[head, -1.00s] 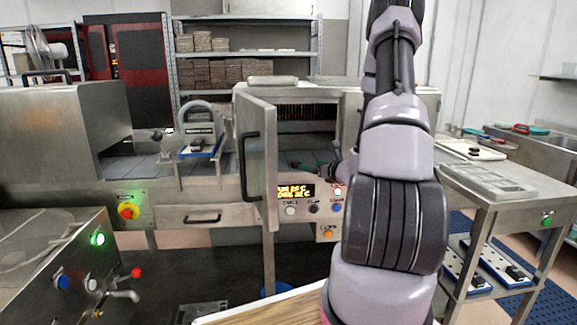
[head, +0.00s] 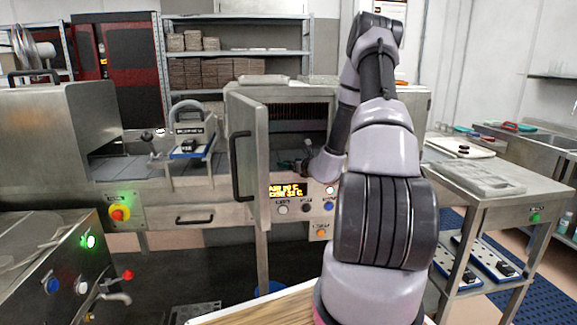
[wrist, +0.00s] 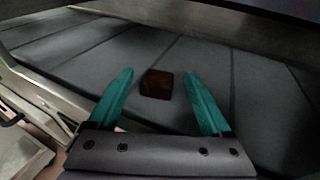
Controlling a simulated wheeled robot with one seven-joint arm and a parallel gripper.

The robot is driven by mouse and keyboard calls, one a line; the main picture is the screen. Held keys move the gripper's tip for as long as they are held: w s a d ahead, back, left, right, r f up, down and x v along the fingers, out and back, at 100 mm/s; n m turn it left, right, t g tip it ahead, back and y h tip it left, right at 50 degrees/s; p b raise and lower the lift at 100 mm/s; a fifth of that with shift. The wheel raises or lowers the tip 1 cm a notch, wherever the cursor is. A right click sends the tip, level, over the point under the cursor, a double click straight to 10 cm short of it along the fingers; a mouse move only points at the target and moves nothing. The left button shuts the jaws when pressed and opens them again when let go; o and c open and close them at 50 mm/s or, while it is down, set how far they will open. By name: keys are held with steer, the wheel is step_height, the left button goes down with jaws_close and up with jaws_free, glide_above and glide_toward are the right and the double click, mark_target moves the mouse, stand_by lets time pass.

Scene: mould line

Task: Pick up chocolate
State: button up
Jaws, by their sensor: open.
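In the wrist view a small dark brown chocolate (wrist: 157,84) lies on a grey segmented belt (wrist: 254,88). My gripper (wrist: 157,80) has two teal fingers, open and apart, with the chocolate between them near the fingertips and a gap on each side. I cannot tell whether the fingers are at the chocolate's height. In the head view my gripper (head: 293,164) is small and dark at the machine's opening behind the ajar metal door (head: 250,150). The chocolate cannot be made out in the head view.
A control panel with a lit display (head: 285,190) sits below the opening. The machine's metal frame (wrist: 60,97) edges the belt, and a dark housing overhangs it at the top. A steel cart (head: 470,180) stands at the right.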

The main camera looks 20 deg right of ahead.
jaws_close()
steer(key=shift+r, duration=0.1)
